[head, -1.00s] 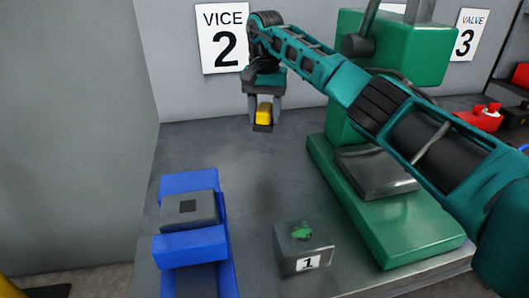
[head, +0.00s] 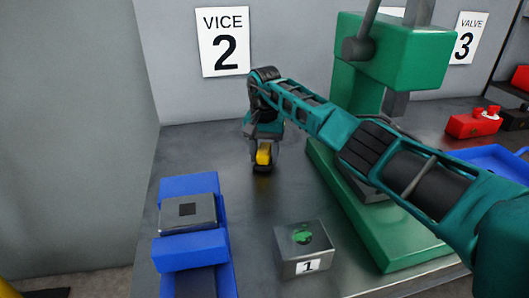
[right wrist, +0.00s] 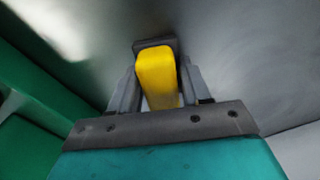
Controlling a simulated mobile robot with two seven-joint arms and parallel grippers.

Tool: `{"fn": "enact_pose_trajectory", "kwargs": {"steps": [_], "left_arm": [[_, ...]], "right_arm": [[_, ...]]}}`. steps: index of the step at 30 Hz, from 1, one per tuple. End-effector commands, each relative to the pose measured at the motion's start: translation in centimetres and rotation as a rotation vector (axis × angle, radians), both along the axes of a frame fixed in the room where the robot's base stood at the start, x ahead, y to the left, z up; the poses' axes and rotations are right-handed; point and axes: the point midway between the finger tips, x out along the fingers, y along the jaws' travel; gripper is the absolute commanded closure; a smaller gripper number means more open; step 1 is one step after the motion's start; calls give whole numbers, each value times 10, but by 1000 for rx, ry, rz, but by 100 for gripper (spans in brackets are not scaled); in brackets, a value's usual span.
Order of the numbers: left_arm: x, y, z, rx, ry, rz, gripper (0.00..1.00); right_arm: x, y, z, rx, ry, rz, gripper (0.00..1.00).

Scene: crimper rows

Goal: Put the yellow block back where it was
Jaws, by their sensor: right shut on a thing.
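The yellow block (head: 264,154) is between the fingers of my right gripper (head: 263,162), which is shut on it. It is low over the grey bench, behind the blue vice; I cannot tell whether it touches the bench top. In the right wrist view the yellow block (right wrist: 156,75) stands out between the two grey fingers of the gripper (right wrist: 155,85), with a dark grey piece at its far end. My left gripper is not in view.
A blue vice (head: 190,249) stands at the left of the bench (head: 240,205). A grey box labelled 1 (head: 303,247) is at the front. A green press (head: 425,247) stands to the right. A red valve (head: 473,124) and blue tray (head: 497,158) are farther right.

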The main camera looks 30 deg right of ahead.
Motion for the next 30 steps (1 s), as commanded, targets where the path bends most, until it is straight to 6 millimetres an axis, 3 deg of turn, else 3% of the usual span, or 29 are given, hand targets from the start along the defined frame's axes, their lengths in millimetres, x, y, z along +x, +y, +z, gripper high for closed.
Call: {"fn": "enact_pose_trajectory", "kwargs": {"steps": [3,4,11,22,30], "left_arm": [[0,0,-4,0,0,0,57],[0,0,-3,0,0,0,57],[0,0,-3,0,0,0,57],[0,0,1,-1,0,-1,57],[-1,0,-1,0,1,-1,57]], "right_arm": [[0,-1,-4,-1,0,-1,81],[0,-1,-3,-1,0,-1,51],[0,0,-3,-1,1,-1,29],[0,0,5,0,-1,0,27],[1,-1,58,-2,-4,-1,27]]}}
